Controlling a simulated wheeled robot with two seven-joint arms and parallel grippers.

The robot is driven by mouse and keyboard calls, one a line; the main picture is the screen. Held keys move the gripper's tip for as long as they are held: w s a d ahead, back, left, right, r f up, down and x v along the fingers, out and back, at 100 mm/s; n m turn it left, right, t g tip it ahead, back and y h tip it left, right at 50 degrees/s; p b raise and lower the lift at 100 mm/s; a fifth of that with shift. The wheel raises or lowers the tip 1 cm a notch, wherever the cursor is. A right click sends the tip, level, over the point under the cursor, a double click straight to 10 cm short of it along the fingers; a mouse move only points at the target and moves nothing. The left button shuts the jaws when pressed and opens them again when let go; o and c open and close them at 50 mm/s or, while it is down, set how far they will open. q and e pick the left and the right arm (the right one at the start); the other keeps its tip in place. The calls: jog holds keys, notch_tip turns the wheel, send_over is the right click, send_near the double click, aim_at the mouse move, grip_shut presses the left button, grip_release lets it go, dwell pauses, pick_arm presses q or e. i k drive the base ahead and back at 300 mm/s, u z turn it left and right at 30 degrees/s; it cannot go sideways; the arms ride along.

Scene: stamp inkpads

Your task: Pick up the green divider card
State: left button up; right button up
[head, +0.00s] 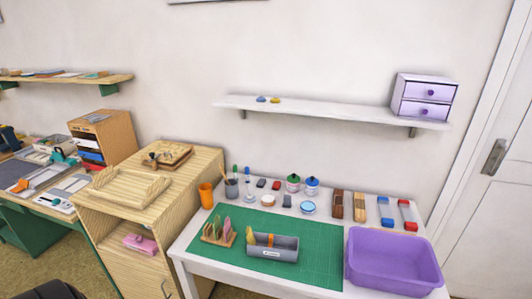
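A small wooden rack (218,241) stands on the left part of the green cutting mat (318,240). It holds several thin upright pieces in pink, green and tan. Neither of my grippers is in view.
A purple bin (392,263) stands on the right of the white table. Cups, jars, stamps and blocks line its back. An orange cup (206,195) is at the left edge. A wall shelf (330,110) hangs above. The mat's right part is clear.

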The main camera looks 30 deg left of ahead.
aim_at(217, 225)
jog(key=u, duration=0.9)
jog(key=i, duration=0.95)
jog(key=z, duration=0.4)
